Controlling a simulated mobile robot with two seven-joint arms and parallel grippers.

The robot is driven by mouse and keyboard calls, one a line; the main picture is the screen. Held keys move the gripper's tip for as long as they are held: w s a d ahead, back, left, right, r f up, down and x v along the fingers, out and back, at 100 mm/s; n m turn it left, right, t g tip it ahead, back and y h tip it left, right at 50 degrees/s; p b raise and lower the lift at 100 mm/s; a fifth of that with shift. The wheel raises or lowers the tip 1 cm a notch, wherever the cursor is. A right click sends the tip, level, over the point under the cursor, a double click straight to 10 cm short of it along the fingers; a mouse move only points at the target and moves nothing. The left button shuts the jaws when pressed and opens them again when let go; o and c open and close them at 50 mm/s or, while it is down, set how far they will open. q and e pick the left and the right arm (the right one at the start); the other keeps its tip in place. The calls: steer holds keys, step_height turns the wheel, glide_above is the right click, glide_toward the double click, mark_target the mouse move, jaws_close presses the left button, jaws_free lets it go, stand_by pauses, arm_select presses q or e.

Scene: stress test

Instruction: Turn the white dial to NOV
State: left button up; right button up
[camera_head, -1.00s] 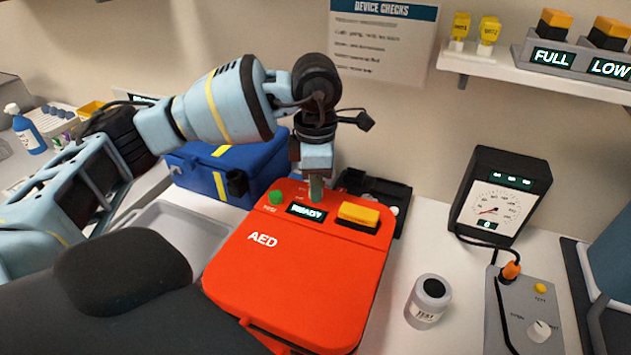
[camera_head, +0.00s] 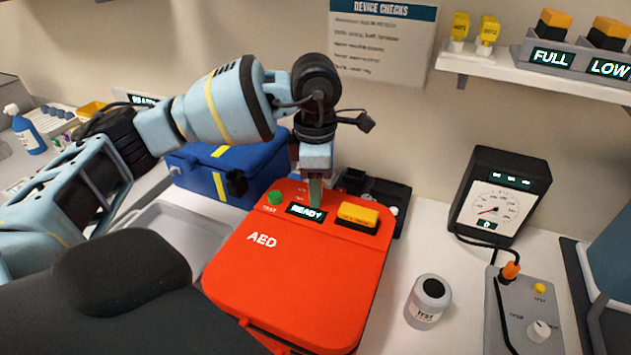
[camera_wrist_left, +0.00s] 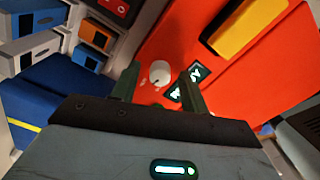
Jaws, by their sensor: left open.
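A white dial (camera_wrist_left: 160,73) sits on the top face of the red AED case (camera_head: 300,275), beside the READY display (camera_head: 306,212). Its month marks are too small to read. My left gripper (camera_head: 316,200) points down over the back part of the case. In the left wrist view its two fingers (camera_wrist_left: 158,88) are apart, with the dial showing between and just beyond the tips. In the head view the gripper hides the dial. I cannot tell whether the fingers touch it. My right gripper is not in view.
A green button (camera_head: 275,197) and an orange-yellow block (camera_head: 358,215) flank the display. A blue case (camera_head: 215,175) stands behind left. A white jar (camera_head: 428,302), a gauge (camera_head: 500,195) and a grey box with another white knob (camera_head: 540,330) stand right.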

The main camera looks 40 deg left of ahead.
arm_select(q)
step_height(320, 180, up, 8)
steer(key=shift+f, duration=0.1)
stand_by(0.4)
stand_by(0.5)
